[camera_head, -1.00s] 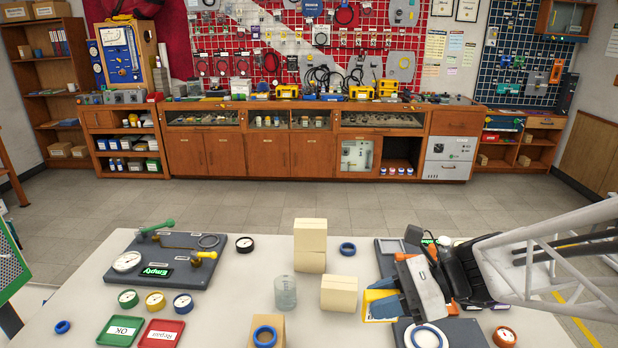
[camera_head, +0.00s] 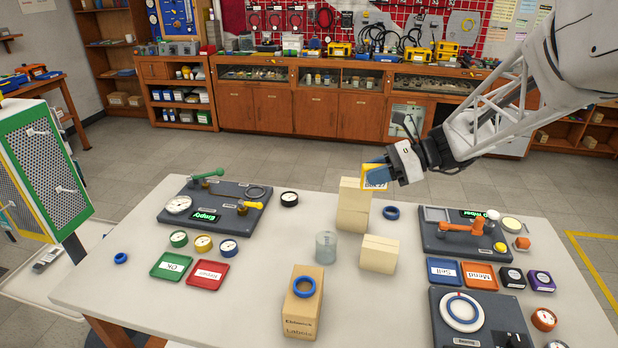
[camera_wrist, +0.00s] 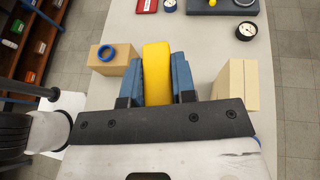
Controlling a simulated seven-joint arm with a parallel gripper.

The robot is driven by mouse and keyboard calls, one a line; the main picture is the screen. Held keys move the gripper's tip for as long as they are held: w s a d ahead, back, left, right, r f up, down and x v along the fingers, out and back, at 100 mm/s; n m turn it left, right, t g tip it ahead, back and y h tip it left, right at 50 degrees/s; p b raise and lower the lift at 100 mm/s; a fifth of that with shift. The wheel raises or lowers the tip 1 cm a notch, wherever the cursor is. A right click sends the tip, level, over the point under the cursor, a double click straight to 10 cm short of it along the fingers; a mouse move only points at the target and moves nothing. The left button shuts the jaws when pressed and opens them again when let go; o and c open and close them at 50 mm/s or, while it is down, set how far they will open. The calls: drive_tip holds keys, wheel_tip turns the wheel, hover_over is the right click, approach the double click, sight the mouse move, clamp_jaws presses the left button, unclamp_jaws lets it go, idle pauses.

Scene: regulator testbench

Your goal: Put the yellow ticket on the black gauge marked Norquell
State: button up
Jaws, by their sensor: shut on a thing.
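My gripper (camera_head: 377,175) is shut on the yellow ticket (camera_wrist: 157,75). In the wrist view the ticket stands between the two blue fingers. In the head view it is raised beside the stacked pale blocks, at the table's far side. The black gauge (camera_head: 289,198) has a black rim and white face and lies just right of the left dark board; it also shows in the wrist view (camera_wrist: 247,31), at the upper right. My gripper is well apart from it, to its right in the head view. The name on the gauge is too small to read.
Stacked pale blocks (camera_head: 353,215), another pale block (camera_head: 380,255), a clear jar (camera_head: 326,249) and a cardboard box (camera_head: 303,315) with a blue ring stand mid-table. Green, yellow and blue gauges (camera_head: 228,247) lie before the left board (camera_head: 190,216). A blue ring (camera_head: 391,212) lies by the stack.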

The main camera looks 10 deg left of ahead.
drive_tip(key=w+a, duration=0.7)
drive_tip(key=w, duration=0.2)
drive_tip(key=n+g, duration=0.2)
hover_over(289, 196)
wheel_tip(289, 196, down, 10)
drive_tip(key=shift+w+f+h, duration=0.1)
drive_tip(key=shift+f+h, duration=0.2)
drive_tip(key=shift+f, duration=0.05)
drive_tip(key=shift+f, duration=2.5)
drive_tip(key=shift+f, duration=0.1)
drive_tip(key=shift+f, duration=2.4)
drive_tip(key=shift+f, duration=0.1)
